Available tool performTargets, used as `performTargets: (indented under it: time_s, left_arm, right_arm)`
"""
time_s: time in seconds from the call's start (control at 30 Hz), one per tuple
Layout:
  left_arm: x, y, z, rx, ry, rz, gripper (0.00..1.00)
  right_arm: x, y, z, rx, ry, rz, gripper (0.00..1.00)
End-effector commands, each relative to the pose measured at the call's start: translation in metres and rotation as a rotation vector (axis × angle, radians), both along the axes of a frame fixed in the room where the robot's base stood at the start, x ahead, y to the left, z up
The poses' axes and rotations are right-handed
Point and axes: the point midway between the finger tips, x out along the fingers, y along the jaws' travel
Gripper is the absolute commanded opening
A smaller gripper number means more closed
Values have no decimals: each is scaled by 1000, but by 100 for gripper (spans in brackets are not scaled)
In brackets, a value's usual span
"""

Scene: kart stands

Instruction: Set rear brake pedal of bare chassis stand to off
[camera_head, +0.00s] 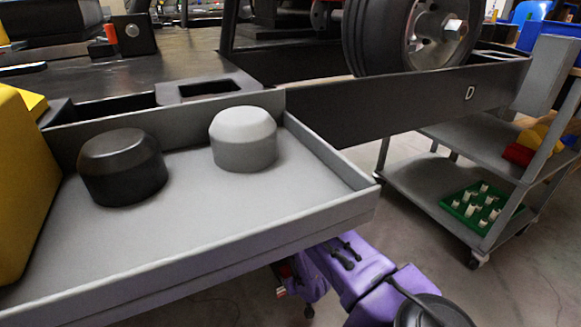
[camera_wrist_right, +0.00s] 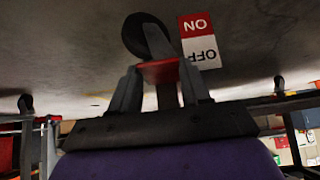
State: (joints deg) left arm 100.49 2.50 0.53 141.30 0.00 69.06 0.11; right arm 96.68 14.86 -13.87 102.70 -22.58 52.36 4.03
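In the right wrist view, the fingers of my right gripper (camera_wrist_right: 160,84) stand apart. A red piece (camera_wrist_right: 160,71) lies between their tips, with a dark bar by it and a black round part (camera_wrist_right: 148,36) beyond. These look like the pedal; I cannot tell whether the fingers touch it. An upside-down label, red ON over white OFF (camera_wrist_right: 198,42), is beside it on a grey surface. In the head view, my purple right arm reaches under the grey tray, and its gripper is mostly hidden. My left gripper is not in view.
The grey tray (camera_head: 240,212) holds a black knob-like block (camera_head: 122,170) and a light grey one (camera_head: 243,140). Behind it is a dark stand marked D (camera_head: 400,103) with a wheel (camera_head: 408,35). A grey cart (camera_head: 415,190) stands right. A yellow object (camera_head: 25,190) is at left.

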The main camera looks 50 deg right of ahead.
Motion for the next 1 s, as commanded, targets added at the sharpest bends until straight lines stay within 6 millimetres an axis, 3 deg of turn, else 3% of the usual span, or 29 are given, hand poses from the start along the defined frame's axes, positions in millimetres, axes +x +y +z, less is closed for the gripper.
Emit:
performTargets:
  time_s: [0.03, 0.07, 0.1, 0.37, 0.8, 1.0]
  left_arm:
    - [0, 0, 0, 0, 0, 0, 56]
    - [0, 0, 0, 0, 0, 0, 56]
    - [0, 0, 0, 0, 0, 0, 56]
    - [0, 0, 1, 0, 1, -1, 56]
    - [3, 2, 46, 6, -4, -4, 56]
    - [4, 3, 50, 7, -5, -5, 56]
  right_arm:
    - [3, 1, 1, 1, -4, 3, 59]
    - [2, 1, 1, 1, -4, 3, 69]
    - [2, 1, 1, 1, -4, 3, 72]
    - [0, 0, 2, -1, -3, -1, 72]
    - [-48, 20, 74, 0, -2, -2, 72]
    - [-57, 24, 84, 0, -3, 1, 72]
